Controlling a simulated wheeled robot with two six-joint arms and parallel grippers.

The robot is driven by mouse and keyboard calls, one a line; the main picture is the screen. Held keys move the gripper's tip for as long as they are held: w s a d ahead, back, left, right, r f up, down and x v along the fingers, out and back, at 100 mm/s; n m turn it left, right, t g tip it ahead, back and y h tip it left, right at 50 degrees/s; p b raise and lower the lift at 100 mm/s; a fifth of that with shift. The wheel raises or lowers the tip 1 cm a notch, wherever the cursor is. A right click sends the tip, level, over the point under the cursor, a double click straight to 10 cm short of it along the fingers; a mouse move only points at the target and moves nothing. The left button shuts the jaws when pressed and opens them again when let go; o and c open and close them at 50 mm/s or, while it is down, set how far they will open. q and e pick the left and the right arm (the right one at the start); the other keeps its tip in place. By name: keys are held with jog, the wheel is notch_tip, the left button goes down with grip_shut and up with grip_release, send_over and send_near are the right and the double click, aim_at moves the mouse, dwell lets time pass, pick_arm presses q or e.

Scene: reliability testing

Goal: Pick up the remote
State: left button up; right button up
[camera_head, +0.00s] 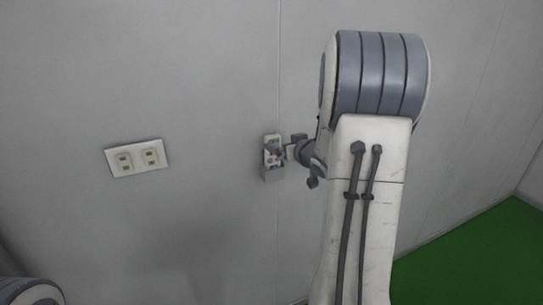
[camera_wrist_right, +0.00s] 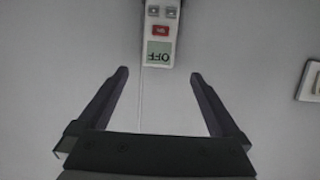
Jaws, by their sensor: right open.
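The remote (camera_head: 268,141) is small and white and is mounted upright on the grey wall, in a small grey holder (camera_head: 272,174). In the right wrist view the remote (camera_wrist_right: 158,52) shows upside down at the top edge, with a red button and a screen reading OFF; its other end is cut off by the frame. My right gripper (camera_wrist_right: 159,73) is open and empty, its two fingers spread and the remote lying beyond their tips. My left gripper is not in view.
A white double wall switch or outlet (camera_head: 137,158) is on the wall to the left; part of a white plate (camera_wrist_right: 312,84) shows at the right in the wrist view. A green floor (camera_head: 470,265) lies at lower right. The wall around the remote is otherwise bare.

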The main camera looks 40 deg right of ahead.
aim_at(274, 141)
jog(key=p+x, duration=0.2)
jog(key=x, duration=0.3)
jog(key=shift+w+d+f, duration=0.15)
jog(key=shift+d, duration=0.05)
jog(key=shift+w+d+f, duration=0.15)
jog(key=shift+w+f, duration=0.15)
jog(key=shift+w, duration=0.3)
grip_shut()
